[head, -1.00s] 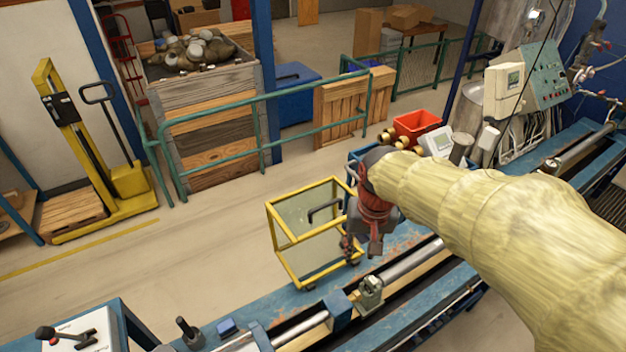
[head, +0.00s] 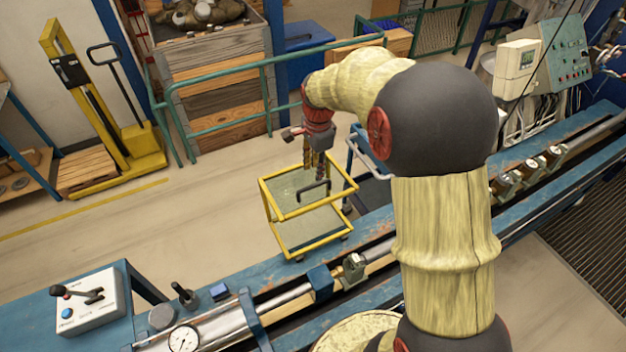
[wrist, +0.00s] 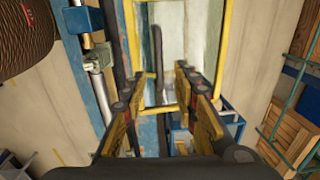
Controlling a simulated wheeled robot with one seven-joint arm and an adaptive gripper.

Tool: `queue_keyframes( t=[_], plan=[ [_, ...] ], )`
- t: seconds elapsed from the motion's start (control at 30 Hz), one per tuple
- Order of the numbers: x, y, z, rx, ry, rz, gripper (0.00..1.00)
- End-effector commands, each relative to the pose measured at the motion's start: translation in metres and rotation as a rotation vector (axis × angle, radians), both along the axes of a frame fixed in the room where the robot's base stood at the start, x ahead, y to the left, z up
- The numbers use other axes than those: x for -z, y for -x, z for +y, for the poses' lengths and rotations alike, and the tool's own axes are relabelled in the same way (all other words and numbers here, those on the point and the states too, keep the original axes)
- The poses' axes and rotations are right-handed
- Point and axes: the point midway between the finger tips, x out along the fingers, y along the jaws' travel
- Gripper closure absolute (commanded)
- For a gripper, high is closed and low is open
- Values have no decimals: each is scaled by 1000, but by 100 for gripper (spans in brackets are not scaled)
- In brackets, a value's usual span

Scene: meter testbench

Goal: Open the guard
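A yellow-framed structure with a see-through panel (head: 290,185), which looks like the guard, stands just behind the bench in the head view. A black bar handle (head: 313,191) is on its panel. My gripper (head: 315,172) points down above the panel, close to the handle. In the wrist view, the fingers (wrist: 161,80) are apart with nothing held between them. The dark handle (wrist: 157,60) shows beyond and between the fingertips. I cannot tell whether they touch it. The yellow frame (wrist: 226,50) also shows in the wrist view. The guard looks closed, though its hinge is unclear.
The blue bench (head: 240,283) with its long rail runs across the front. A lever box (head: 88,302) and a dial gauge (head: 184,340) are at front left. A green railing (head: 215,83) and a yellow stacker (head: 130,150) stand behind. The floor left of the guard is clear.

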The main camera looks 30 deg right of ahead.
Motion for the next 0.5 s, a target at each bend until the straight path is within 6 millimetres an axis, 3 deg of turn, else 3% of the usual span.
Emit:
queue_keyframes(
  t=[0.3, 0.5],
  plan=[
    [47, -3, 0, -3, -1, 3, 71],
    [64, -4, 0, -3, 0, 2, 71]
  ],
)
